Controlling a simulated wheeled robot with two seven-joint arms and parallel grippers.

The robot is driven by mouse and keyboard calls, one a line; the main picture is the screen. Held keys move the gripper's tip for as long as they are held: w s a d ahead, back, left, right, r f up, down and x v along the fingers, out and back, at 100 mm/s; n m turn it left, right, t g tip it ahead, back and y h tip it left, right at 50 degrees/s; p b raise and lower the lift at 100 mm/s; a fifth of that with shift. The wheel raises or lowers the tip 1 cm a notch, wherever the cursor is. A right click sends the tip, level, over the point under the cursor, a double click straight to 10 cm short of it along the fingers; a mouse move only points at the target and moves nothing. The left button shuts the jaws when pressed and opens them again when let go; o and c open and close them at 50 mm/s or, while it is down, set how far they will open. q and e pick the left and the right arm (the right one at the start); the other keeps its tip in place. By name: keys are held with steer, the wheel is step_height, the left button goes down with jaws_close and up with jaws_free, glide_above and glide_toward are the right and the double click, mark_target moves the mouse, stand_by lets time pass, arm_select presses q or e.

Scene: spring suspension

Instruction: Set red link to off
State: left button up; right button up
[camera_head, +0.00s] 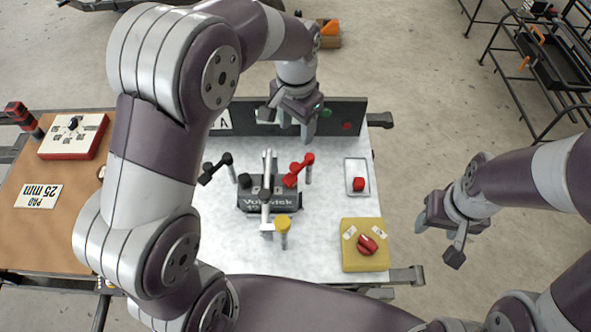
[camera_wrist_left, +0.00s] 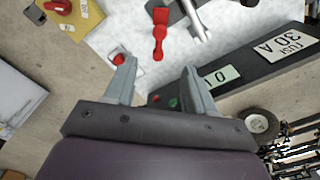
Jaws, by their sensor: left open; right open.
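A red link (camera_head: 297,170), a red lever with a blocky handle, stands on the right of the dark block (camera_head: 268,197) in the middle of the white tabletop. It also shows in the left wrist view (camera_wrist_left: 159,35), beyond the fingertips and clear of them. My left gripper (camera_head: 289,124) is open and empty over the back of the table, behind the red link and near the dark upright panel. Its two spread fingers show in the left wrist view (camera_wrist_left: 160,76). My right gripper (camera_head: 437,252) is open and empty, off the table's right side.
A black lever (camera_head: 217,168) and a yellow-topped post (camera_head: 282,225) stand by the block. The dark panel (camera_head: 350,108) borders the back. My left arm hides the left part.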

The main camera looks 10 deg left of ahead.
mark_target(296, 166)
arm_select(q)
steer(key=f, duration=0.8)
steer(key=f+b, duration=0.1)
steer(key=f, duration=0.3)
steer(key=shift+s+f, duration=0.25)
steer(key=shift+f, duration=0.05)
jaws_close()
